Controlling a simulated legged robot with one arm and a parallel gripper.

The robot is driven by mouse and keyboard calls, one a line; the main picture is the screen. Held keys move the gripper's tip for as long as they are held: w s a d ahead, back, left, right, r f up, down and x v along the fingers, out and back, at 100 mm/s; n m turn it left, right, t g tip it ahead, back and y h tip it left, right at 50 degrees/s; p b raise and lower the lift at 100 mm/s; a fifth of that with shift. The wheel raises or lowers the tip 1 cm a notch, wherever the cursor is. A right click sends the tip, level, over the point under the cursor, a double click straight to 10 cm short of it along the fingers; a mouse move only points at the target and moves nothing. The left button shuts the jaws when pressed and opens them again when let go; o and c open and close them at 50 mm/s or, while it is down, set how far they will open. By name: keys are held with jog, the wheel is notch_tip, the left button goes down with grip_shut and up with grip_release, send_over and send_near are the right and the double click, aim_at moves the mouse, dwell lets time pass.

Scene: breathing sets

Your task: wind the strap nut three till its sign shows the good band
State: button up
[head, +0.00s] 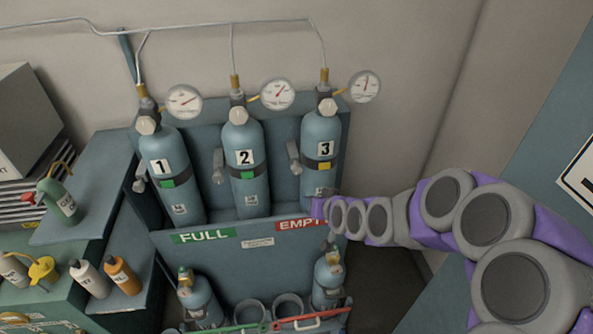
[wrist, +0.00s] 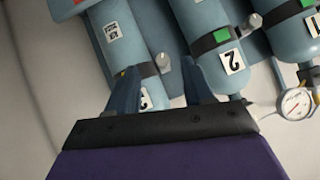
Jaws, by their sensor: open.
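Cylinder three (head: 322,125) stands at the right of the rack, with a dark strap around it. The strap's sign (head: 325,166) shows yellow; the signs on cylinders one and two show green. Strap nut three (head: 293,155) is the grey knob at the strap's left side. In the wrist view, my gripper (wrist: 165,78) is open and empty, its two fingers spread. The nut (wrist: 162,64) appears between the fingertips, with no clear contact. One finger hides most of the sign there. In the head view my wrist is low in front of cylinder three, and the fingers are hard to make out.
Cylinder two (head: 245,140) and cylinder one (head: 160,150) stand to the left, each with its own strap nut. Gauges (head: 365,87) and thin pipes are above. The rack's front panel (head: 240,265) is below. A bench with bottles (head: 123,276) is at the left.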

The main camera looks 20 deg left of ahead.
jog(key=w+a+f+t+y, duration=0.1)
jog(key=w+a+f+t, duration=0.1)
jog(key=w+a+f, duration=0.3)
jog(key=m+t+y, duration=0.1)
jog(key=t+y, duration=0.1)
jog(key=t, duration=0.8)
send_near(297, 173)
jog(key=b+x, duration=0.2)
jog(key=x, duration=0.9)
jog(key=shift+a, duration=0.1)
dwell(0.6)
jog(key=c, duration=0.7)
jog(key=shift+r+p, duration=0.1)
jog(key=shift+p, duration=0.3)
